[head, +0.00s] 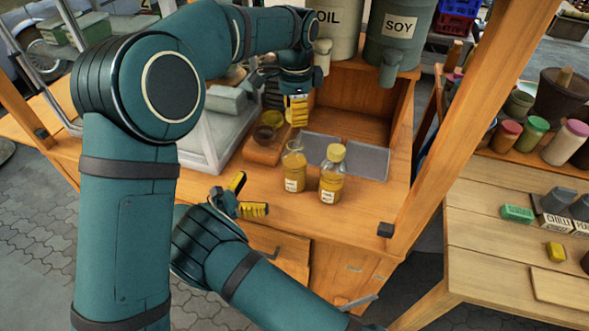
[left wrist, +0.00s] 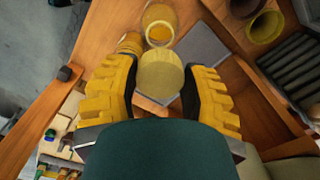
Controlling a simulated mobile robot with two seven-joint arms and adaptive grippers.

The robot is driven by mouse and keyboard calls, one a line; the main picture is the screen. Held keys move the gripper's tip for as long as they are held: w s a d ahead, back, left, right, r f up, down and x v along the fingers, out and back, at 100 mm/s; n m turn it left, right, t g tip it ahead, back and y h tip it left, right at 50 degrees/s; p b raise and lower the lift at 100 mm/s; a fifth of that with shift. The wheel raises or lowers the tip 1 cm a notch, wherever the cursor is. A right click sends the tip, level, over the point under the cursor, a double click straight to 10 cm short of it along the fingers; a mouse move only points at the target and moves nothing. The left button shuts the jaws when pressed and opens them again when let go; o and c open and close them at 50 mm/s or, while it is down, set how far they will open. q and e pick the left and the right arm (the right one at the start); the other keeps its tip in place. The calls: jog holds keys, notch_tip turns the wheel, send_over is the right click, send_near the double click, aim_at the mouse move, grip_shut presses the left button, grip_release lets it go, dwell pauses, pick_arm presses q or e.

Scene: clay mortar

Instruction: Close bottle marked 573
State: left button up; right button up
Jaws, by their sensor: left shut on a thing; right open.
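Two small glass bottles with amber contents stand upright on the wooden counter (head: 262,207). The left one, an open bottle (head: 294,172), shows a bare neck; the right one, a capped bottle (head: 331,178), wears a yellow cap. Their label marks are too small to read. My left gripper (head: 288,106) is above and behind the open bottle, shut on a loose yellow cap. The loose cap (left wrist: 160,74) shows between its fingers in the left wrist view, apart from the open bottle's mouth (left wrist: 160,34). My right gripper (head: 248,196) is open and empty, left of the bottles.
Grey flat plates (head: 368,160) lie behind the bottles. OIL and SOY containers (head: 398,32) stand above at the back. A wooden post (head: 447,160) rises on the right. The front counter is mostly clear.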

aim_at(295, 137)
jog(key=x, duration=1.2)
jog(key=c, duration=1.3)
pick_arm(q)
jog(key=shift+f, duration=2.5)
jog(key=shift+f, duration=0.1)
jog(key=shift+f, duration=0.8)
jog(key=shift+a+f, duration=0.1)
jog(key=shift+f, duration=0.45)
pick_arm(e)
jog(key=shift+r, duration=0.1)
